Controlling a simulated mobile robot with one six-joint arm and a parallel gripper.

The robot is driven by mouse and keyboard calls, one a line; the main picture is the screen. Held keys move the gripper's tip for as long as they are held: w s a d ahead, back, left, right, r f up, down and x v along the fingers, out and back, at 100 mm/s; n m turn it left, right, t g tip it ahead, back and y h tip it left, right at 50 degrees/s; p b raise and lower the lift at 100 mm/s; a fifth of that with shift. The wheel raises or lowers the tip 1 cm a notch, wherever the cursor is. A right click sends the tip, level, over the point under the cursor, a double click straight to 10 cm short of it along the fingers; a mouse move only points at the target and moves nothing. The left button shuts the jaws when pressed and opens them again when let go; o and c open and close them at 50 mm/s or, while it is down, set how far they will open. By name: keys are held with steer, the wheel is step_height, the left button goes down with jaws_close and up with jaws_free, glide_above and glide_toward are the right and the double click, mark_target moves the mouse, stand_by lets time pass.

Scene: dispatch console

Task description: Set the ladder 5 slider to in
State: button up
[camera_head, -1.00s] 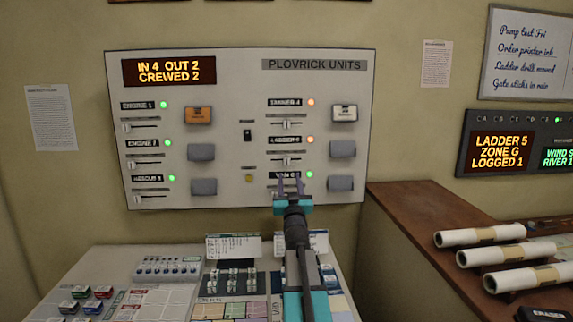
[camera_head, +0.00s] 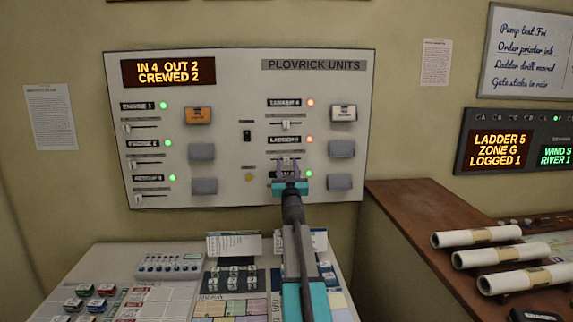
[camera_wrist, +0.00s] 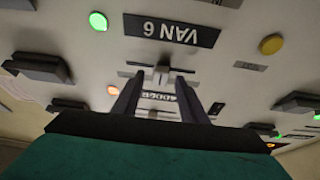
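The ladder 5 slider is a small light knob (camera_wrist: 163,74) on a short horizontal track, between the VAN 6 label (camera_wrist: 171,31) and the LADDER 5 label (camera_wrist: 158,96) in the upside-down wrist view. The knob stands near the middle of its track. My gripper (camera_wrist: 158,82) is open, with its two dark fingers on either side of the knob and a gap to each. The ladder 5 lamp (camera_head: 309,139) is orange.
The tanker 4 slider (camera_head: 286,125) sits above, with an orange lamp. Grey blocks (camera_head: 341,149) stick out to the right. A yellow button (camera_head: 249,177) and a black switch (camera_head: 247,135) are left. The display (camera_head: 168,71) reads IN 4, OUT 2, CREWED 2.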

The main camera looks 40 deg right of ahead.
steer(key=shift+w+d, duration=0.1)
stand_by(0.3)
jaws_close()
